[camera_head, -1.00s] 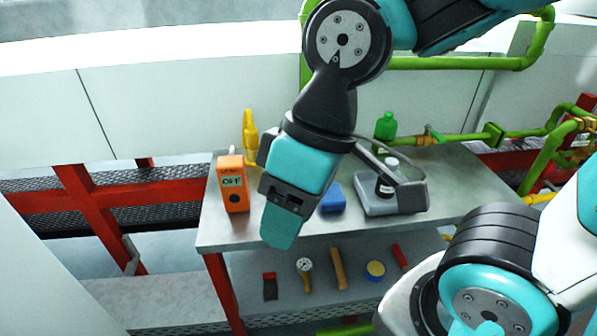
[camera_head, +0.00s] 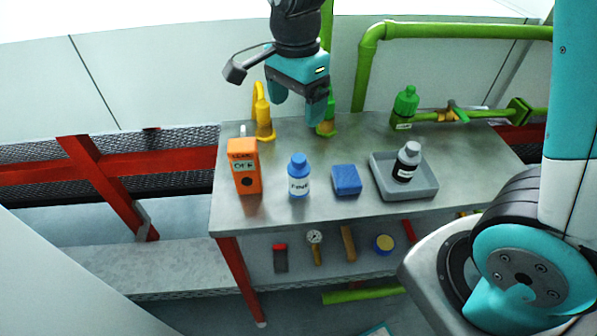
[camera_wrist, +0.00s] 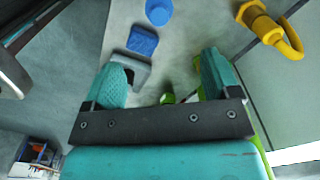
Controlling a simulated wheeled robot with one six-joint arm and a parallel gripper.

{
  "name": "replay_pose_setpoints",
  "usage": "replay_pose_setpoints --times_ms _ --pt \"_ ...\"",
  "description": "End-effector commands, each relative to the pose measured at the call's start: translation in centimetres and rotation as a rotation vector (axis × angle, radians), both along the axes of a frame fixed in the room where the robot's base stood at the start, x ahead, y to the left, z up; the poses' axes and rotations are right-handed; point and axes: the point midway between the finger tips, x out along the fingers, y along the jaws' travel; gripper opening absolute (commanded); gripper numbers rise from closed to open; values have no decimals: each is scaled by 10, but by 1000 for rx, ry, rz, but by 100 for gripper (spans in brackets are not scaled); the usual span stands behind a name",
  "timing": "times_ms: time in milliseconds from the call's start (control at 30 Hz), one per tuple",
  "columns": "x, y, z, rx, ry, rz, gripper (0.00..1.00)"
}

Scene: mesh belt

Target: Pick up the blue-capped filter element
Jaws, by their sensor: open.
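The blue-capped filter element (camera_head: 299,182) is a small white bottle with a blue cap and a label. It stands upright on the metal table (camera_head: 245,214), between an orange box and a blue block. My gripper (camera_head: 297,108) is open and empty, pointing down above the back of the table, behind and above the bottle in the head view. In the wrist view my gripper (camera_wrist: 162,62) shows its two teal fingers apart with nothing between them. The blue cap of the filter element (camera_wrist: 158,12) shows at the top edge there, beyond the fingers.
The orange box (camera_head: 245,168) stands left of the bottle; the blue block (camera_head: 346,180) lies right. A grey tray (camera_head: 390,192) holds a dark bottle (camera_head: 406,165). A yellow fitting (camera_head: 263,115) and a green bottle (camera_head: 405,105) stand behind. Tools lie on the lower shelf.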

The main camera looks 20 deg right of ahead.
Motion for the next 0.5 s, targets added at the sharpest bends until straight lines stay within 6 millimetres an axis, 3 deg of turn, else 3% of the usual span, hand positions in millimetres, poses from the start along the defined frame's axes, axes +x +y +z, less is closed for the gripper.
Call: replay_pose_setpoints --times_ms 500 --pt "-1 -2 -104 -3 5 -12 82"
